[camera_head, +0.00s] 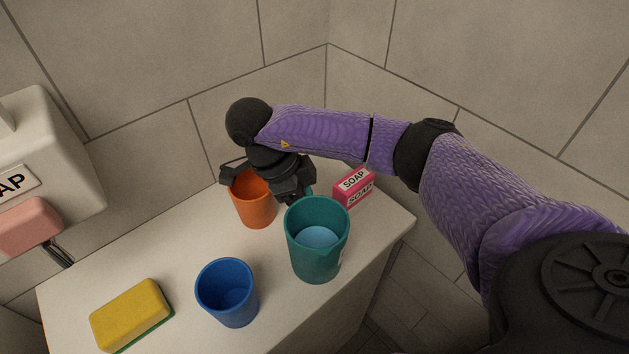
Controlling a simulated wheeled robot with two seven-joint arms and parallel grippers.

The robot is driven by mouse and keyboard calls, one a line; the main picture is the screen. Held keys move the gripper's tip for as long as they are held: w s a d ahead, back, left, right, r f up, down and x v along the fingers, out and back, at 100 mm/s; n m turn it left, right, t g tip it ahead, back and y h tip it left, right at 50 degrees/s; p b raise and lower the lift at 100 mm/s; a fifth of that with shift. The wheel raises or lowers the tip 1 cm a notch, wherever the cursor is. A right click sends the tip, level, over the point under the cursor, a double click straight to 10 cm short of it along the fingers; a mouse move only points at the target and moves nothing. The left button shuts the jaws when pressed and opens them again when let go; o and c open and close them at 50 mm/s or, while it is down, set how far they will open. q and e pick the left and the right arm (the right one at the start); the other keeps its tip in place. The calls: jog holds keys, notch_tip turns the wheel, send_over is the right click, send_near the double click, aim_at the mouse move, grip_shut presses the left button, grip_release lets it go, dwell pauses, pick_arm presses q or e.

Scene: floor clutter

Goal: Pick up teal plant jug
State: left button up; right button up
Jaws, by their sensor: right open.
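The teal plant jug (318,262) stands upright near the right edge of the white counter, with a light blue surface inside it. A small teal part shows behind its rim, close to one finger of my right gripper. My right gripper (260,188) is open, just behind and left of the jug, over the orange cup. One finger is left of the orange cup's rim, and the other is between that cup and the jug. I cannot tell whether it touches either. My left gripper is not in view.
The orange cup (255,210) stands behind left of the jug, a blue cup (227,297) in front left. A pink soap box (353,188) is behind right. A yellow sponge (130,314) lies front left. A soap dispenser (45,140) and tiled walls bound the counter (175,250).

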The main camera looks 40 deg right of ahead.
jog(key=shift+c, duration=0.2)
grip_shut()
jog(key=shift+r, duration=0.1)
dwell(1.0)
